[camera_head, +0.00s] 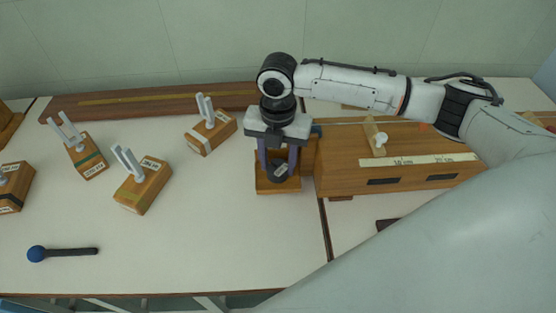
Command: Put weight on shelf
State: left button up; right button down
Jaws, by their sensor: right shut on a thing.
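My right gripper (278,165) points down at the middle of the table, its two fingers on either side of a dark weight (279,176) with a small white label. It is shut on this weight. The weight is at a small wooden stand with a low front ledge (278,187), which may be the shelf. I cannot tell whether the weight touches the ledge. The gripper body hides the stand's upper part. My left gripper is not in view.
Several wooden blocks with pale forked prongs (142,188) stand to the left. A blue-headed mallet (37,254) lies at front left. A long wooden box with a scale strip (400,162) is at right. A wooden rail (150,101) runs along the back. The front middle of the table is clear.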

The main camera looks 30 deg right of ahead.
aim_at(278, 165)
jog(key=c, duration=1)
grip_release()
jog(key=shift+f, duration=0.1)
notch_tip(278, 165, up, 12)
jog(key=shift+r, duration=0.2)
